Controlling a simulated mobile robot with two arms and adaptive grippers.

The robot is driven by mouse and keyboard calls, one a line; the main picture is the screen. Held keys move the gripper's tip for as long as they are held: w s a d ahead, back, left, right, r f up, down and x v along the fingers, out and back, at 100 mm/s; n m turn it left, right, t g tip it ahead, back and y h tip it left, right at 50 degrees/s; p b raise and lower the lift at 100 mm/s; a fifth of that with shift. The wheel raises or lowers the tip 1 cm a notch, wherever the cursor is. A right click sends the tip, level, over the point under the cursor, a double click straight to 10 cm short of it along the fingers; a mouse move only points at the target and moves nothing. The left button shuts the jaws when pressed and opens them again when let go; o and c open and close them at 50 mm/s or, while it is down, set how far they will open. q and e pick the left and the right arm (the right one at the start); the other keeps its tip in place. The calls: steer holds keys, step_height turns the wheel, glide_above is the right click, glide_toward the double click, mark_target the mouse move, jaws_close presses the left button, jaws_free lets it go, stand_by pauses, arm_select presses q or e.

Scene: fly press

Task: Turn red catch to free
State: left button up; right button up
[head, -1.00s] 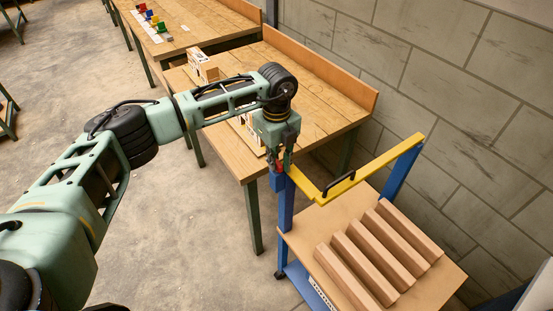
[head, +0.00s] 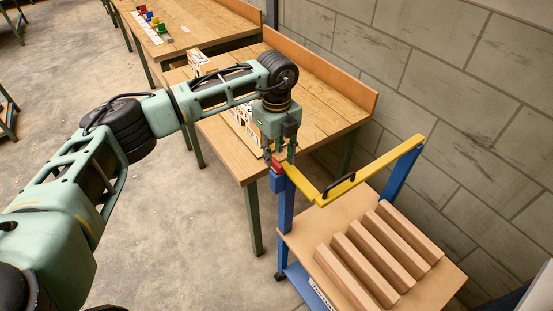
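The red catch (head: 277,165) sits on top of the trolley's blue corner post (head: 286,205), at the near left end of the yellow bar (head: 360,175). My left gripper (head: 280,157) points down just above the catch. Its two fingers look apart, with the red catch just below and between their tips. I cannot tell whether they touch it. The bar runs across the trolley to the far blue post (head: 402,172) and has a black handle (head: 339,184). My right gripper is not in view.
The trolley's top board (head: 300,240) carries several wooden beams (head: 375,255). A wooden workbench (head: 320,100) stands right behind my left gripper, with box-like items on it. A block wall is at the right. Open concrete floor lies at the left.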

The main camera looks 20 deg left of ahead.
mark_target(277, 162)
arm_select(q)
step_height(277, 162, up, 9)
stand_by(0.3)
